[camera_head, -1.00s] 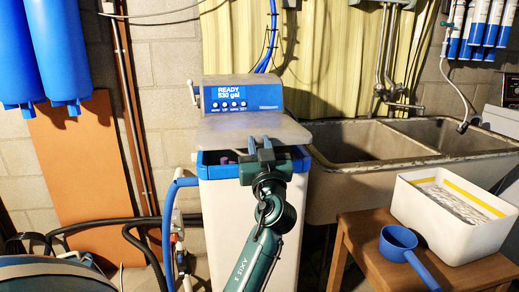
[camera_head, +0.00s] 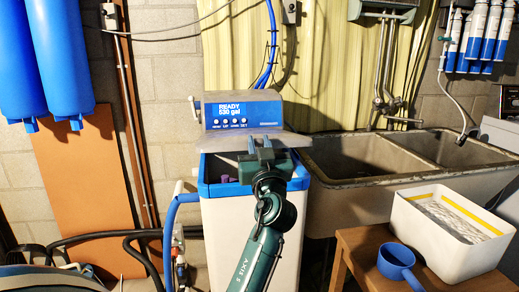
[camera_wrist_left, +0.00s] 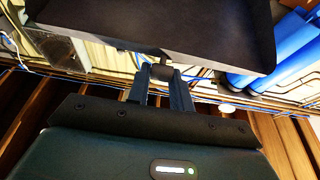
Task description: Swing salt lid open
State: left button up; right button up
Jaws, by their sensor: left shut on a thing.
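The grey salt lid (camera_head: 218,142) is on top of the white and blue softener cabinet (camera_head: 213,190). It is tilted up at its front edge, with an open gap below it. My left gripper (camera_head: 262,146) is shut on the lid's front edge. In the left wrist view the lid's dark underside (camera_wrist_left: 150,25) fills the top, and the fingers (camera_wrist_left: 162,72) close on a small part at its edge. My arm hides part of the cabinet front and the opening. My right gripper is not in view.
The control head (camera_head: 242,114) stands behind the lid and reads READY. A stone sink (camera_head: 335,205) is at the right. A wooden stool (camera_head: 360,245) holds a white salt tub (camera_head: 440,245) and a blue scoop (camera_head: 396,260). A blue hose (camera_head: 168,225) runs at the left.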

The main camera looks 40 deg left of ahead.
pick_arm(q)
jog(key=shift+w+a+r+p, duration=0.2)
jog(key=shift+r+p, duration=0.4)
jog(key=shift+r, duration=0.5)
jog(key=shift+w+a+r+p, duration=0.25)
jog(key=shift+r+p, duration=0.35)
jog(key=shift+r, duration=0.45)
jog(key=shift+w+a+r+p, duration=0.2)
jog(key=shift+r+p, duration=0.4)
jog(key=shift+r, duration=0.5)
jog(key=shift+w+a+r+p, duration=0.15)
jog(key=shift+r+p, duration=0.2)
jog(key=shift+r, duration=0.2)
jog(key=w+a+r+p, duration=0.2)
jog(key=a+r+p, duration=0.1)
jog(key=r, duration=0.3)
jog(key=shift+w+r, duration=0.15)
jog(key=shift+w, duration=0.2)
